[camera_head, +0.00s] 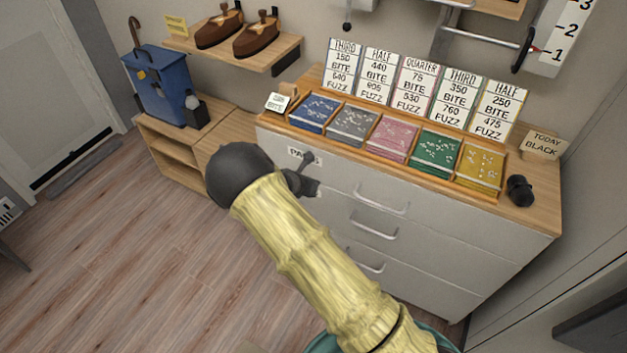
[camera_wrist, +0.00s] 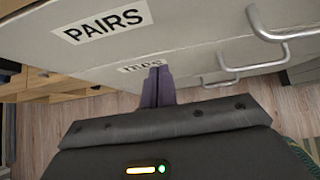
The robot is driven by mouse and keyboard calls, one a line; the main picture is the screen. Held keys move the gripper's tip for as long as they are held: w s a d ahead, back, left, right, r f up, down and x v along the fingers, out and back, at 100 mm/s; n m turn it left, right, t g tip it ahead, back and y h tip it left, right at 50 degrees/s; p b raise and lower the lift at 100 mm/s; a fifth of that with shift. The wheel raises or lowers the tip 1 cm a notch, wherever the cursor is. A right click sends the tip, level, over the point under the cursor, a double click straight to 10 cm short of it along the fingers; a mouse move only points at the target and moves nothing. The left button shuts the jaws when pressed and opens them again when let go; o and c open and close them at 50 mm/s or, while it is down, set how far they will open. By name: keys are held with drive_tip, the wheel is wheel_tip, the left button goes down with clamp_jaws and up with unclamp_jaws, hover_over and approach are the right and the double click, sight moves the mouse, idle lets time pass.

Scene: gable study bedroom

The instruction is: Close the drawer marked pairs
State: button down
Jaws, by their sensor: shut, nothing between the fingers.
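The drawer marked pairs is the top white drawer; its label (camera_head: 303,155) is partly hidden behind my gripper in the head view. In the wrist view the drawer front (camera_wrist: 190,35) and its PAIRS label (camera_wrist: 103,26) show clearly, with a metal handle (camera_wrist: 284,36) to the right. Its lower edge seems to stand slightly forward of the drawer below, but how far it is open I cannot tell. My gripper (camera_head: 308,172) is shut and empty, close in front of the drawer fronts. Its fingers (camera_wrist: 157,75) point at them below the PAIRS label; contact is unclear.
Lower drawers with handles (camera_head: 372,228) sit beneath. The dresser top (camera_head: 523,212) holds coloured card trays, upright signs and a small black object (camera_head: 519,190). A low wooden shelf (camera_head: 172,152) with a blue box (camera_head: 160,88) stands left. The floor (camera_head: 130,240) at left is clear.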

drive_tip(key=v, duration=0.7)
drive_tip(key=s+d+r+m+g+p, duration=0.2)
drive_tip(key=s+d+r+m, duration=0.2)
drive_tip(key=d+r+m, duration=0.3)
drive_tip(key=s+d+r+m+g+p, duration=0.3)
drive_tip(key=s+d+r+m, duration=0.2)
drive_tip(key=d+m, duration=0.35)
drive_tip(key=s+d+r+m+y+p, duration=0.1)
drive_tip(key=s+d+r+m+y, duration=0.1)
drive_tip(key=s+r+m, duration=0.4)
drive_tip(key=s+d+r+m+y+p, duration=0.2)
drive_tip(key=s+d+r+m, duration=0.2)
drive_tip(key=s+m, duration=0.4)
drive_tip(key=shift+s+r+m+g+p, duration=0.3)
drive_tip(key=shift+r+m+g, duration=0.1)
drive_tip(key=shift+r+m, duration=0.4)
